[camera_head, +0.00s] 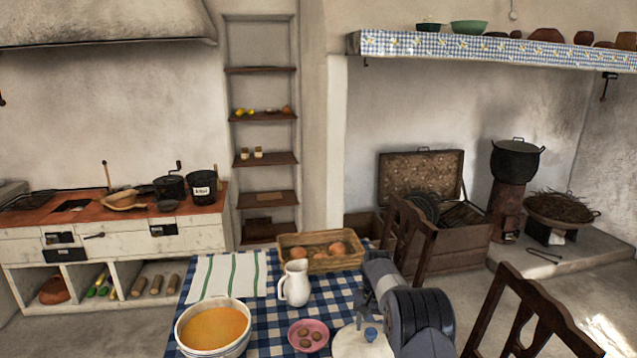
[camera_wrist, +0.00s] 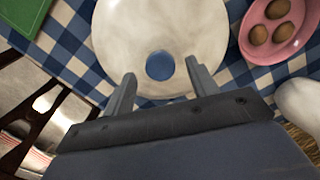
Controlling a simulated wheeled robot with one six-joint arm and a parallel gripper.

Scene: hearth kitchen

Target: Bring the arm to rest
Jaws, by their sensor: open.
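My arm reaches over the blue-checked table from the lower right in the head view. My gripper (camera_wrist: 160,68) is open and empty, its two grey fingers apart in the wrist view. Below it is a round white lid (camera_wrist: 125,30) with a blue knob (camera_wrist: 158,65). The knob appears between the fingers, and I cannot tell how far below them it lies. In the head view the white lid (camera_head: 350,345) stands at the table's front, beside my arm, partly cut off by the frame edge.
Close by are a pink plate (camera_head: 297,328) with brown items, a white jug (camera_head: 294,283), a bowl of orange food (camera_head: 240,350) and a basket (camera_head: 290,262). Wooden chairs (camera_head: 410,235) (camera_head: 525,310) stand right of the table. A striped cloth (camera_head: 228,277) lies left.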

